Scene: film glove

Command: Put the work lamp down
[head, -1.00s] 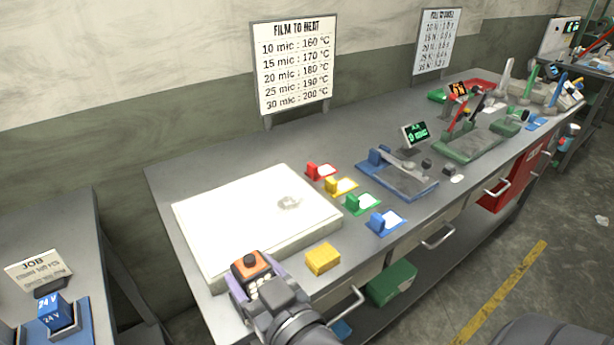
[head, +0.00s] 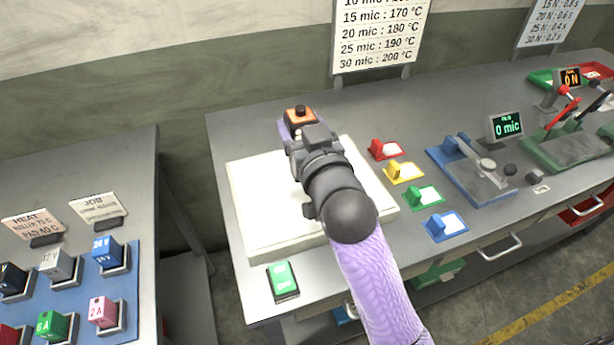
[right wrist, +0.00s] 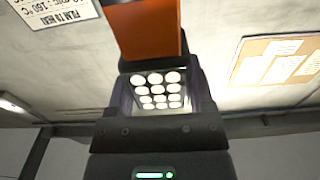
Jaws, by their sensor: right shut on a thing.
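The work lamp (head: 300,115) is an orange block with a dark knob on top. My right gripper (head: 298,130) is shut on it, past the back-left part of the white pad (head: 245,205) in the head view. I cannot tell whether the lamp touches the bench. In the right wrist view the lamp (right wrist: 150,30) shows its orange body and lit rows of round white lights, between the dark fingers (right wrist: 155,95). My purple-sleeved right arm hides part of the pad and bench front. My left gripper is not in view.
Red, yellow, green and blue tabbed cards (head: 404,172) line the bench right of the pad. A blue sealer (head: 472,165) stands beyond them. A green-topped block (head: 283,281) lies at the front edge. The bench (head: 235,125) is bare behind the pad. A side table (head: 120,170) holds coloured blocks.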

